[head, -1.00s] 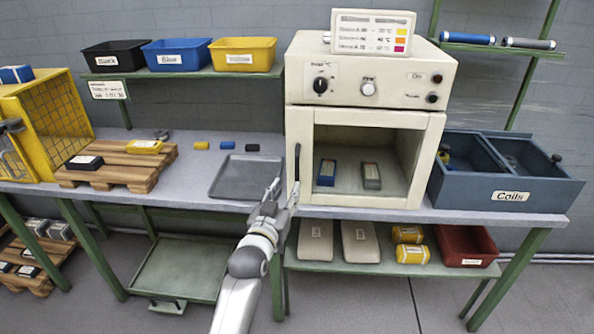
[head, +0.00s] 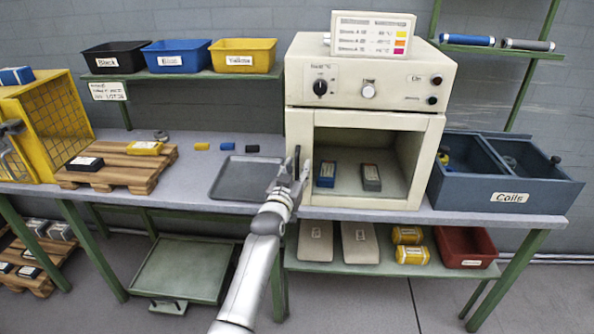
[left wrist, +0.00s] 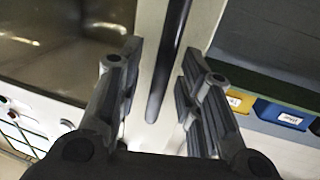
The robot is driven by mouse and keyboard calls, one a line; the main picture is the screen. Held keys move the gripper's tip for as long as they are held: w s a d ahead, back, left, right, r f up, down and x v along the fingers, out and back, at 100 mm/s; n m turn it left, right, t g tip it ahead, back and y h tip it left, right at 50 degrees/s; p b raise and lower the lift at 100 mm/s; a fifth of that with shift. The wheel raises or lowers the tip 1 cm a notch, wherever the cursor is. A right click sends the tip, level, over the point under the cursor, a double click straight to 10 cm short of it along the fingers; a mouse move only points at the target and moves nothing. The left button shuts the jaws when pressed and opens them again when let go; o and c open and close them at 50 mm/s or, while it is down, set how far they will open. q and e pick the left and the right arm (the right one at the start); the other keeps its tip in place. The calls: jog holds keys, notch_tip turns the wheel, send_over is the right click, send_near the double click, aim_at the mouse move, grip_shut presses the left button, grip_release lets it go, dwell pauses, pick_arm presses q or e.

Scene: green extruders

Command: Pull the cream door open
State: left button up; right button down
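The cream door (head: 308,190) is on the front of the cream oven and looks shut. Its window (head: 365,185) shows a blue block and a grey block inside. A dark vertical handle (head: 297,160) runs along the door's left edge. My left gripper (head: 291,174) is at this handle, its fingers partly covering the lower part. In the left wrist view my left gripper (left wrist: 160,72) is open, with the handle (left wrist: 170,50) lined up between the two fingers. I see gaps on both sides and cannot tell any contact. My right gripper is out of view.
A grey tray (head: 240,178) lies on the table left of the oven. A blue-grey Coils bin (head: 465,195) stands close on the right. A lower shelf (head: 345,266) holds boxes and a red bin. Floor in front is clear.

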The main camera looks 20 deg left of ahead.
pick_arm(q)
jog(key=shift+w, duration=0.1)
jog(key=shift+c, duration=0.3)
grip_shut()
